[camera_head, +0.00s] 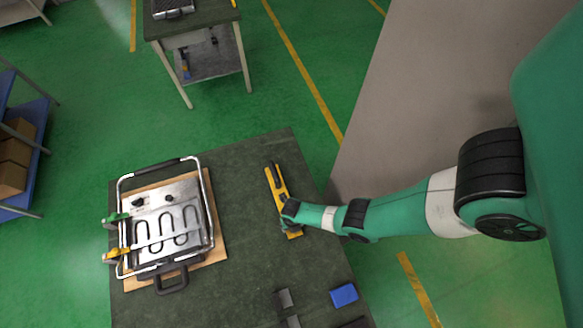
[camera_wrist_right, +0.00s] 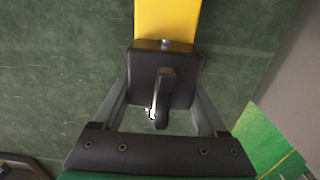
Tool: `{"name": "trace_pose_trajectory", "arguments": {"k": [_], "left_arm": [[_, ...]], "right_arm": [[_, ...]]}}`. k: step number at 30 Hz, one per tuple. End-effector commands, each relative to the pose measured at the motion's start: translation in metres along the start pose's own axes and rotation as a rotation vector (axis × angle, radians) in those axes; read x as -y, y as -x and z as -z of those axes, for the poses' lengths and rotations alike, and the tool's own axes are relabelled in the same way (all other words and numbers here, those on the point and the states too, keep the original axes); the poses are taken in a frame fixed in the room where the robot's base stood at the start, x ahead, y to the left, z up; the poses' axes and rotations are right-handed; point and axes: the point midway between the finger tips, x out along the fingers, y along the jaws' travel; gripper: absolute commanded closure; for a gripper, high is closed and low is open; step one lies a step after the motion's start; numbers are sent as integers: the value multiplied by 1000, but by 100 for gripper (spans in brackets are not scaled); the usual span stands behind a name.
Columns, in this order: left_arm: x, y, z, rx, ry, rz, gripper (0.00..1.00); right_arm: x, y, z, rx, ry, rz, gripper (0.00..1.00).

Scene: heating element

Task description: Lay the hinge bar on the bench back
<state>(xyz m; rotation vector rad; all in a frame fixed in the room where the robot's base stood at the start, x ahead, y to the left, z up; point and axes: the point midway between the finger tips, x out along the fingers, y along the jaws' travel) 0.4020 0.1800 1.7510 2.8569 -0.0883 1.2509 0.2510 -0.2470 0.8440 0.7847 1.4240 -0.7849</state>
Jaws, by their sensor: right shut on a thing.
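The hinge bar (camera_head: 282,192) is a long yellow bar with dark parts, over the right side of the dark green bench (camera_head: 245,185). My right gripper (camera_head: 289,217) is shut on it near its lower end. In the right wrist view the yellow part of the bar (camera_wrist_right: 167,18) runs out of the top edge, and my right gripper (camera_wrist_right: 165,82) has its fingers either side of a black block at the bar's near end. I cannot tell whether the bar touches the bench. My left gripper is out of view.
A heating-element unit (camera_head: 153,212) with a metal frame, green and yellow clamps stands on a wooden board at left. A blue block (camera_head: 344,294) and dark pieces (camera_head: 285,299) lie at the front right. The bench between unit and bar is clear.

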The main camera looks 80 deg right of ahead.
Motion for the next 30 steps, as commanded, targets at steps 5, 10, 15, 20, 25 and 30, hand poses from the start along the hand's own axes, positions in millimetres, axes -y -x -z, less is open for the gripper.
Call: {"name": "trace_pose_trajectory", "arguments": {"k": [5, 10, 15, 20, 25, 30], "left_arm": [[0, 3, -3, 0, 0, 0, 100], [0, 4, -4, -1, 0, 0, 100], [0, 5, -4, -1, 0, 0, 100], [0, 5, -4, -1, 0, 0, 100], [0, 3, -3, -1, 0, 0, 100], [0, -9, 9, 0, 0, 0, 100]], "right_arm": [[-1, -4, -1, 3, -1, -2, 100], [-1, -6, -1, 3, 0, -2, 100], [0, -7, 0, 0, -1, 0, 7], [0, -7, 0, 0, -1, 0, 0], [0, -5, 0, 0, -1, 0, 0], [0, 13, 0, 0, 1, 0, 0]]}}
